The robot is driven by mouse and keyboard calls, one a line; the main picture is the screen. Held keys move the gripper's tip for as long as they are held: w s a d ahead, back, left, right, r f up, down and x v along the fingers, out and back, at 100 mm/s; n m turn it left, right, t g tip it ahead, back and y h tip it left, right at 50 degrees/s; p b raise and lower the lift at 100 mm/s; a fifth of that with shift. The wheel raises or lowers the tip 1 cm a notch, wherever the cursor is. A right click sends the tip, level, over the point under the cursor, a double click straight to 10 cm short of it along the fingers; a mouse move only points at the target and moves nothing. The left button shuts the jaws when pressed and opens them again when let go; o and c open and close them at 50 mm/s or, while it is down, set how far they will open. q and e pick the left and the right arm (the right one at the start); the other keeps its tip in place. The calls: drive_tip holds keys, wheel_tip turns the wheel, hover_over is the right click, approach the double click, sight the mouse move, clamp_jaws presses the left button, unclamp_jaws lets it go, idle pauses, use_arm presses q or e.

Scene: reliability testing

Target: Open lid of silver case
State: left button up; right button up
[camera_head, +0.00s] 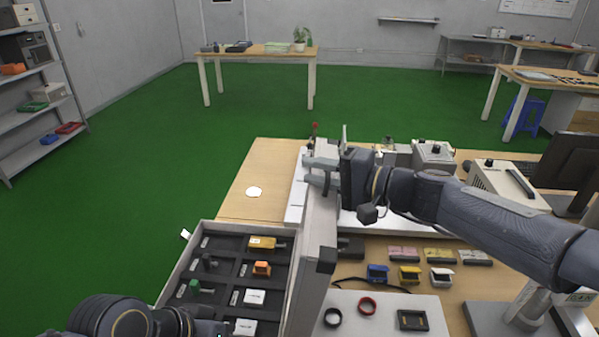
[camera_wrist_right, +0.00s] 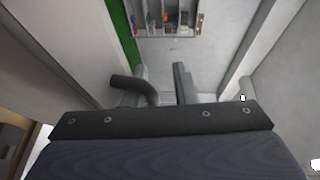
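The silver case (camera_head: 178,268) stands at the lower left with its black compartment insert uncovered. Its grey lid (camera_head: 312,245) is raised steeply along the case's right side. My right gripper (camera_head: 308,172) is beyond the lid's far end, its two fingers apart with nothing seen between them. Whether it touches the lid is unclear. In the right wrist view the fingers of the right gripper (camera_wrist_right: 162,80) are also apart, and the case's compartments (camera_wrist_right: 168,18) show at the top. My left arm is at the bottom left; its fingertips are out of view.
The wooden table (camera_head: 240,205) holds several small coloured parts, two rings (camera_head: 367,305) and a black square part (camera_head: 412,320) right of the lid. Grey instrument boxes (camera_head: 433,155) stand behind my right arm. Green floor lies open beyond the table.

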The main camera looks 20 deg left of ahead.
drive_tip(key=shift+s+d+r+b, duration=0.2)
drive_tip(key=shift+s+d, duration=0.1)
drive_tip(key=shift+d, duration=0.25)
drive_tip(key=shift+s+d+r+b, duration=0.15)
drive_tip(key=shift+s+d, duration=0.1)
drive_tip(key=shift+d, duration=0.25)
drive_tip(key=shift+s+d+r, duration=0.2)
drive_tip(key=shift+d, duration=0.2)
drive_tip(key=shift+s+r, duration=0.1)
drive_tip(key=shift+d, duration=0.2)
drive_tip(key=v, duration=0.2)
drive_tip(key=b, duration=0.2)
approach(332, 196)
drive_tip(key=shift+w+a+r, duration=0.1)
drive_tip(key=shift+a+r, duration=0.05)
drive_tip(key=shift+r, duration=0.8)
drive_tip(key=shift+w+a+r, duration=0.1)
drive_tip(key=shift+a+r, duration=0.05)
drive_tip(key=shift+r, duration=0.8)
